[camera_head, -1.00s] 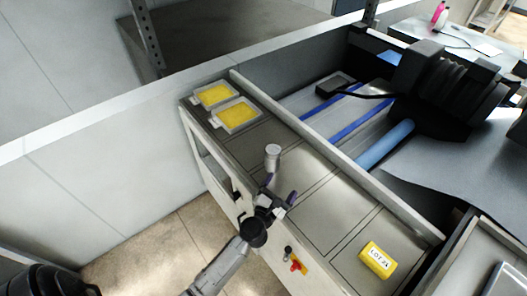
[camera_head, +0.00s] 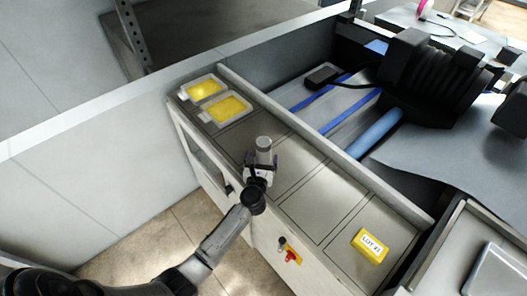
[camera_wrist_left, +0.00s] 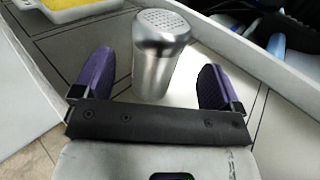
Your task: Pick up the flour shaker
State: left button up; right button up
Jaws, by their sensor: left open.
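The flour shaker (camera_head: 264,145) is a small silver metal cylinder standing upright on the grey worktop of the cabinet. In the left wrist view the shaker (camera_wrist_left: 160,55) shows its perforated domed top and stands between my two purple fingers. My left gripper (camera_head: 261,163) is open around the near side of the shaker, and a gap shows between each finger and the shaker in the left wrist view (camera_wrist_left: 155,85). The shaker's lower part is partly hidden by the gripper in the head view. My right gripper is not in view.
Two trays with yellow contents (camera_head: 228,109) sit at the worktop's far left end. A yellow labelled block (camera_head: 370,245) lies at its right end. A raised ledge (camera_head: 330,150) runs behind, with a blue roller (camera_head: 375,135) beyond. A red knob (camera_head: 292,257) is on the cabinet front.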

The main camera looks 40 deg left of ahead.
pick_arm(q)
jog(key=shift+x, duration=2.8)
jog(key=shift+c, duration=0.2)
jog(key=shift+s, duration=0.1)
jog(key=c, duration=1.1)
